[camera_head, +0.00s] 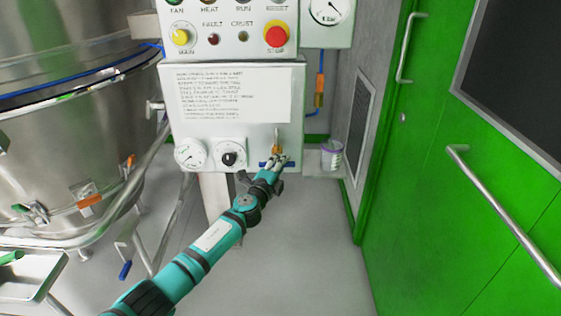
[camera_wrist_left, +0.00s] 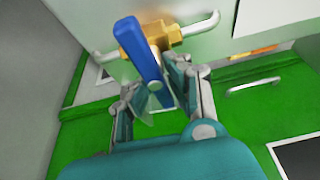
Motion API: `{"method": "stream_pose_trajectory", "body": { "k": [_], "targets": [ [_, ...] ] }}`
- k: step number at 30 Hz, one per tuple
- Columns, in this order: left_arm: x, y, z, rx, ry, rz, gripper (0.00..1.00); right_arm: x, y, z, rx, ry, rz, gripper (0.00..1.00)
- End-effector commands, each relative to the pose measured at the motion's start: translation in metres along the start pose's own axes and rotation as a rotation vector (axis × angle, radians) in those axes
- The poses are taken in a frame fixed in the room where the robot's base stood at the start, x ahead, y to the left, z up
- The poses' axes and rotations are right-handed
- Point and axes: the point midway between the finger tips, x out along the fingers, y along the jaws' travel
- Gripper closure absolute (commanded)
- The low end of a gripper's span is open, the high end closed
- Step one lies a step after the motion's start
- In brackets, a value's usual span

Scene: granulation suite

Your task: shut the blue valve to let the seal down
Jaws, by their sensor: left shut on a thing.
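The valve has a brass body (camera_head: 277,149) on a thin vertical pipe at the lower right of the panel box. Its blue handle (camera_head: 263,164) shows as a short, roughly level bar, crosswise to the pipe. In the left wrist view the blue handle (camera_wrist_left: 140,50) stands out from the brass body (camera_wrist_left: 163,34), its near end between my fingers. My left gripper (camera_head: 275,163) is shut on the handle; its fingers also show in the wrist view (camera_wrist_left: 158,92). The fingers hide part of the handle in the head view. My right gripper is not in view.
The panel box (camera_head: 205,138) carries a label, a gauge (camera_head: 190,153) and a black knob (camera_head: 230,153). A red stop button (camera_head: 277,36) is above. A steel vessel (camera_head: 60,150) stands left, a green door (camera_head: 450,210) right. A small tub (camera_head: 331,155) sits beside the box.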

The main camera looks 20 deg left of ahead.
Motion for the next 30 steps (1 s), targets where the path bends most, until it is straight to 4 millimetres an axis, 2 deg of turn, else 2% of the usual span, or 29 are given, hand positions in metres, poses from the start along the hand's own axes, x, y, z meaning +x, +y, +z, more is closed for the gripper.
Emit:
{"method": "stream_pose_trajectory", "body": {
  "k": [1, 13, 14, 19, 30],
  "targets": [
    [-0.0022, 0.0092, -0.0038, 0.000, 0.007, 0.015, 1.00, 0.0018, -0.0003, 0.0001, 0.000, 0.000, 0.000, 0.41],
    [-0.0022, 0.0099, -0.0036, 0.002, 0.006, 0.016, 1.00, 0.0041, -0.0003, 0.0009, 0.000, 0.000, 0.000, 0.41],
    [-0.0022, 0.0099, -0.0036, 0.002, 0.006, 0.016, 0.81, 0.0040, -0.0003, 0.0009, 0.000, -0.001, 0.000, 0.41],
    [-0.0018, 0.0079, -0.0027, 0.003, 0.004, 0.013, 0.59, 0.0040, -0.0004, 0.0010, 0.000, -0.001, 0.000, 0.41],
    [-0.0055, 0.0035, 0.0004, 0.006, 0.000, 0.006, 0.58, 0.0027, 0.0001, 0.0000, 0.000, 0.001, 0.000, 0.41]
  ]
}}
